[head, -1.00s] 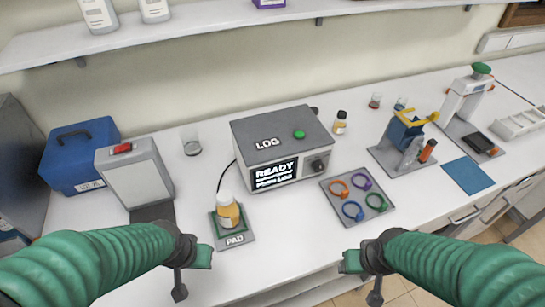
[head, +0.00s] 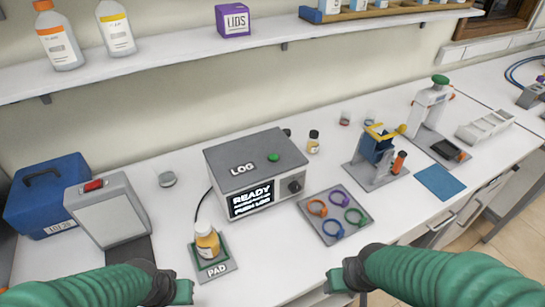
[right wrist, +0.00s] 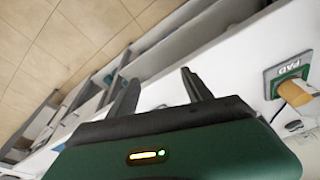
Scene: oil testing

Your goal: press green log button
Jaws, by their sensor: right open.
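The green log button (head: 273,157) is a small round button on top of the grey box (head: 228,160) marked LOG. Neither gripper touches the button.
A tray (head: 358,236) with coloured rings lies right of the box. A small dark-capped bottle (head: 313,143) stands behind the box's right side. A blue case (head: 47,196) and a grey device (head: 108,206) stand at left. A shelf (head: 180,64) runs above.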

